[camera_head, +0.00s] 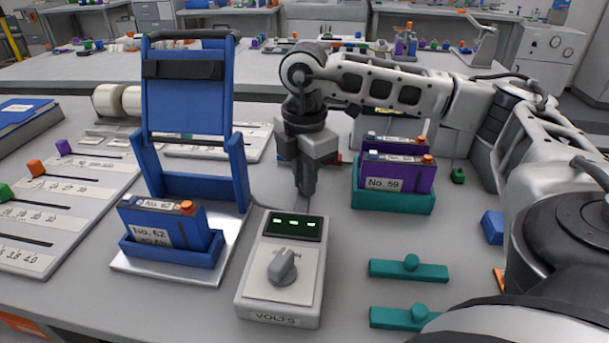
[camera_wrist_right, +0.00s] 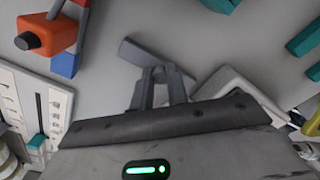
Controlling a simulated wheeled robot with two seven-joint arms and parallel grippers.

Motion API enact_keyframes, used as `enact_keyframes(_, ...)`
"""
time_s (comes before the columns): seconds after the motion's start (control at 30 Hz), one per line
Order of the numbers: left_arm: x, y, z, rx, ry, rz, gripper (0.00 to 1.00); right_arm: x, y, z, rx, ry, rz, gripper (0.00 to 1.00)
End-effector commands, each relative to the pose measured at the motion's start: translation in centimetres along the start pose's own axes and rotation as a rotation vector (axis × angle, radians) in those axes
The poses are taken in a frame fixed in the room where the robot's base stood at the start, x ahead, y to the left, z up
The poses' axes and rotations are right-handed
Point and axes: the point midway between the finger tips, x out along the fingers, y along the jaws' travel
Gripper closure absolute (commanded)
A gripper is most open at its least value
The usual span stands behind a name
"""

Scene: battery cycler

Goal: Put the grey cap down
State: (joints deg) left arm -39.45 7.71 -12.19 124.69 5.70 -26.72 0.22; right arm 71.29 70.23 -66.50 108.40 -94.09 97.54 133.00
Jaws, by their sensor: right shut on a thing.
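My right gripper (camera_head: 306,190) points down behind the grey voltmeter box, low over the table. In the right wrist view its fingers (camera_wrist_right: 160,78) are closed on a grey, bar-shaped piece, which I take to be the grey cap (camera_wrist_right: 138,52). The cap lies crosswise at the fingertips. Whether it touches the table cannot be told. In the head view the cap cannot be made out clearly. My left gripper is not in view.
The voltmeter (camera_head: 258,287) stands just in front of the gripper. Left is a blue stand with battery No. 62 (camera_head: 165,232). Right is purple battery No. 59 (camera_head: 394,178) in a teal holder (camera_head: 394,202). Teal bars (camera_head: 408,270) lie front right. Bare table lies between voltmeter and holder.

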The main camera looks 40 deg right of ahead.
Motion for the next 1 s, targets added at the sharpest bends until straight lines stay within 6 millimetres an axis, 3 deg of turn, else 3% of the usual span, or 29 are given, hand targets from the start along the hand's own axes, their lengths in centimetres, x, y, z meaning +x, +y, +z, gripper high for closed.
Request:
enact_keyframes(0.3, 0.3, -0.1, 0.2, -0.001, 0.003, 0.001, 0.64, 0.4, 0.0, 0.0, 0.0, 0.0, 0.0, 1.0)
enact_keyframes(0.33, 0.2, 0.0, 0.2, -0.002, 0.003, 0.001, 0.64, 0.4, 0.0, 0.0, 0.0, 0.0, 0.0, 0.82)
enact_keyframes(0.4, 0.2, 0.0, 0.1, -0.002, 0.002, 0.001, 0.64, 0.3, 0.0, 0.0, 0.0, 0.0, 0.001, 0.63)
enact_keyframes(0.8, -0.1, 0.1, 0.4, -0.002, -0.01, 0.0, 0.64, -0.6, 0.1, -0.1, 0.0, 0.001, 0.003, 0.63)
enact_keyframes(1.0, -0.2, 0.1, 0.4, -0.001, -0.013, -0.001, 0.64, -4.3, 0.1, -0.1, -0.001, 0.002, 0.006, 0.63)
